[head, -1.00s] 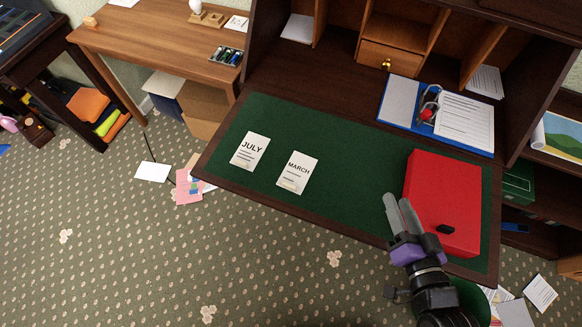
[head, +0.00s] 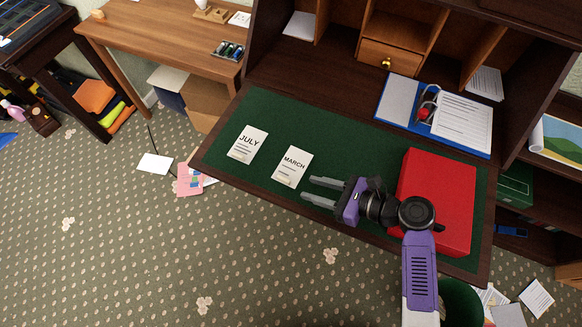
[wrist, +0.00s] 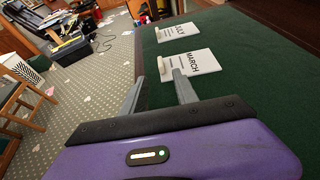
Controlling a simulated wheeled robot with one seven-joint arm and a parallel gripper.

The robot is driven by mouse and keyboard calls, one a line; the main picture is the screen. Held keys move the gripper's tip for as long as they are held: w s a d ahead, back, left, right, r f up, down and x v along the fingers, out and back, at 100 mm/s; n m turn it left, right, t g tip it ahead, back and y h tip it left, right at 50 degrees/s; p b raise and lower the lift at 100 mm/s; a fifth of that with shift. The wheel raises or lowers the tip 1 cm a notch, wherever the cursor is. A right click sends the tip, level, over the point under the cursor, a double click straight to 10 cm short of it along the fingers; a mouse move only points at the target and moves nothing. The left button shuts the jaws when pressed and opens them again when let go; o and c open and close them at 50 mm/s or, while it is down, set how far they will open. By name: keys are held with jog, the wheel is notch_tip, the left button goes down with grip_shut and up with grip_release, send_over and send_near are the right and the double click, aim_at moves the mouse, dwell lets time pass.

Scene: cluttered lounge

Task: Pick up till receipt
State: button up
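Two white cards lie on the green desk surface (head: 345,140): the JULY card (head: 249,139) and the MARCH card (head: 295,162). In the wrist view the MARCH card (wrist: 200,61) is nearer than the JULY card (wrist: 183,31). A small pale beige slip lies at the near end of each card, one on MARCH (wrist: 162,68) and one on JULY (wrist: 159,35). I cannot tell which, if either, is the till receipt; no print on them is readable. My gripper (head: 309,189) is open and empty, its fingers pointing left just right of the MARCH card.
A red box (head: 445,195) stands right of my gripper, partly behind my arm. A blue lever-arch file (head: 398,98) lies open at the back. Papers (head: 155,163) lie on the carpet left of the desk. The desk front edge is close below my gripper.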

aim_at(288, 181)
jog(key=x, duration=0.7)
jog(key=shift+w+a, duration=0.15)
jog(key=shift+a, duration=0.05)
jog(key=shift+c, duration=0.3)
grip_shut()
